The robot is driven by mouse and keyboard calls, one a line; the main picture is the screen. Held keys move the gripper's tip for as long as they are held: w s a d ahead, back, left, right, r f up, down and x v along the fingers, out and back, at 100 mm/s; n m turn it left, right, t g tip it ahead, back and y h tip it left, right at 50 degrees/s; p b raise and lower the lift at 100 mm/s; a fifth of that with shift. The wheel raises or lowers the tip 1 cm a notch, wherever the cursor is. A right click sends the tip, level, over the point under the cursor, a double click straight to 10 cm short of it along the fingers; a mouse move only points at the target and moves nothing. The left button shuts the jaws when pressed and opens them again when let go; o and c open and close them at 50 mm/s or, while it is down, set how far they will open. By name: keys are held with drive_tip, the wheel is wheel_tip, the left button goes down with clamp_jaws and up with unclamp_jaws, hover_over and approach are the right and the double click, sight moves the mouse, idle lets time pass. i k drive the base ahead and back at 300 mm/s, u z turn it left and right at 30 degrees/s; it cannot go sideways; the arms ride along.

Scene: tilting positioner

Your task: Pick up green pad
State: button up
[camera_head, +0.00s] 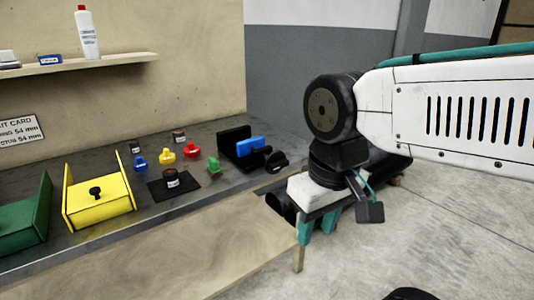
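A small green piece (213,166), the only small green thing that I see, stands on the dark bench top, right of the red knobbed piece (192,150). It is too small to tell its exact shape. My gripper (315,236) hangs off the bench's right end, well to the right of the green piece and apart from it. Its teal fingers point down and look spread, with nothing seen between them. The far fingertip is hard to make out.
Yellow (166,155) and blue (139,162) knobbed pieces stand left of the red one. A black holder (235,140) with a blue block (250,145) stands just right of the green piece. A yellow box (97,205) and green box (22,228) are at left. The front wooden board (190,255) is clear.

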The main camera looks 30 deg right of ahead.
sight(214, 170)
drive_tip(key=z, duration=0.55)
drive_tip(key=i, duration=1.25)
drive_tip(key=u, duration=0.2)
